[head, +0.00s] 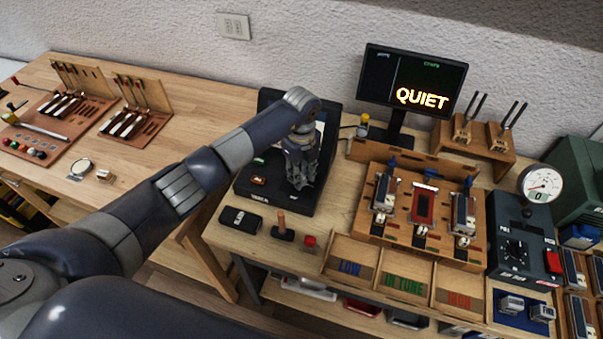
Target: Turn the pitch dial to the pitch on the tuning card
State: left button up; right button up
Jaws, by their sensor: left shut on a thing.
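My left gripper (300,172) reaches down over a black tuner unit (246,182) standing at the back left of the right bench. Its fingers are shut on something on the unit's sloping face. The gripper hides what it grips, which sits where the pitch dial would be; the dial's marks and setting cannot be read. A small orange-lit button (259,181) shows left of the fingers. My forearm covers most of the unit's screen (319,133). I cannot make out a tuning card or its pitch. My right gripper is not in view.
A monitor (415,85) reads "QUIET". Labelled trays (403,284), a wooden rack (376,236) and a gauge box (500,245) fill the right.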

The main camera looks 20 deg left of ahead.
pick_arm(q)
jog(key=shift+f+m+b, duration=0.1)
jog(key=shift+m+b, duration=0.5)
jog(key=shift+m, duration=0.2)
jog(key=m+b, duration=0.4)
jog(key=m, duration=0.1)
jog(key=shift+a, duration=0.15)
jog(key=m+b, duration=0.4)
jog(key=m, duration=0.1)
jog(key=shift+a+m, duration=0.1)
jog(key=shift+m, duration=0.2)
jog(key=shift+m+b, duration=1.4)
jog(key=shift+m, duration=0.3)
jog(key=shift+r, duration=0.2)
jog(key=o, duration=1.1)
jog(key=shift+c, duration=0.2)
